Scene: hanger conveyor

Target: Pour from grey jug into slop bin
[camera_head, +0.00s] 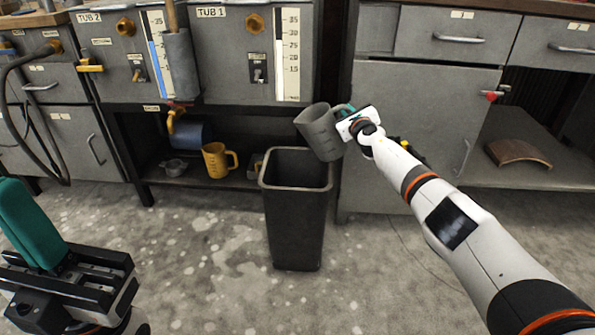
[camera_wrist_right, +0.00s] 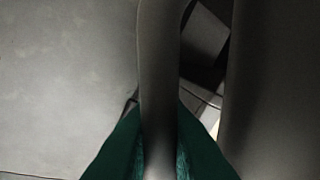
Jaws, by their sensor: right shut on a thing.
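The grey jug (camera_head: 320,136) is held in the air above the right rim of the dark slop bin (camera_head: 296,225), tilted with its mouth toward the upper left. No stream of liquid shows, and its contents are hidden. My right gripper (camera_head: 345,112) is shut on the jug's handle; the right wrist view shows the handle (camera_wrist_right: 158,70) between the teal fingers. The bin stands upright on the floor with its open top showing a dark inside. My left gripper (camera_head: 38,225) is at the lower left, away from both; its finger gap is not clear.
A yellow jug (camera_head: 217,160) and a small metal pot (camera_head: 174,167) sit on the low shelf behind the bin. Tub 1 (camera_head: 228,60) and Tub 2 (camera_head: 113,72) stand above it. Grey cabinets (camera_head: 425,110) are close behind my right arm. The floor left of the bin is clear.

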